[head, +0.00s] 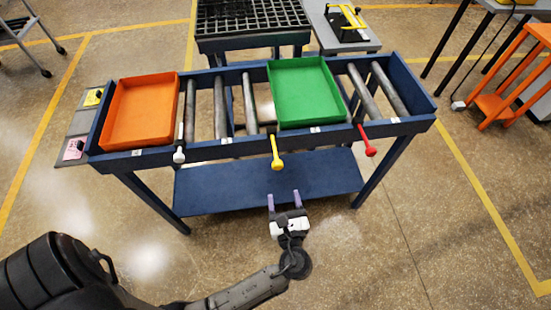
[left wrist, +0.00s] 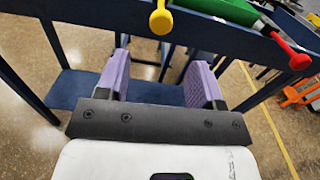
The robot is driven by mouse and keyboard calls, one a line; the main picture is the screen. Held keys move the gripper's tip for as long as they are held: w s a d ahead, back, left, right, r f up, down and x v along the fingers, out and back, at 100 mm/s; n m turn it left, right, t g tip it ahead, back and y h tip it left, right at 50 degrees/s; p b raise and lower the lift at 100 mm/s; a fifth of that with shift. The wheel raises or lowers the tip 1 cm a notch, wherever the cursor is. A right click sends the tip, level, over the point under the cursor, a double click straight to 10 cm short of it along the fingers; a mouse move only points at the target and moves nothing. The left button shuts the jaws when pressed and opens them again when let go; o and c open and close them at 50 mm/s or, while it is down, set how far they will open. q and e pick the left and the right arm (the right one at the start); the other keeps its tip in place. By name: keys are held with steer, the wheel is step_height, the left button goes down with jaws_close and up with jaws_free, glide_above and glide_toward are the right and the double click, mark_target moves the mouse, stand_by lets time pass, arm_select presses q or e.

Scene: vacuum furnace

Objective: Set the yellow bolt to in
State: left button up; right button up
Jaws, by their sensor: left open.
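The yellow bolt (head: 277,157) sticks out from the front rail of the blue roller table, below the green tray's left side. Its round knob also shows at the top of the left wrist view (left wrist: 161,21). My left gripper (head: 284,200) is open and empty, with its purple fingers pointing toward the table. It is below and in front of the yellow bolt, apart from it. In the left wrist view the bolt lies ahead of the gap between the fingers (left wrist: 163,80). My right gripper is not in view.
A white bolt (head: 179,153) and a red bolt (head: 369,146) stick out from the same blue rail (head: 235,148). An orange tray (head: 140,137) and a green tray (head: 305,117) sit on the rollers. A blue lower shelf (head: 240,185) lies below. The floor in front is clear.

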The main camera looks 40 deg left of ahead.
mark_target(276, 157)
arm_select(q)
steer(key=w+a+m, duration=0.1)
steer(key=w+a, duration=0.1)
steer(key=a, duration=0.1)
steer(key=w+a+m+b, duration=0.1)
steer(key=w+a, duration=0.4)
steer(key=a, duration=0.1)
steer(key=shift+w+a+m+b, duration=0.2)
steer(key=shift+w+m+b, duration=0.1)
steer(key=shift+m, duration=0.1)
steer(key=shift+x, duration=0.8)
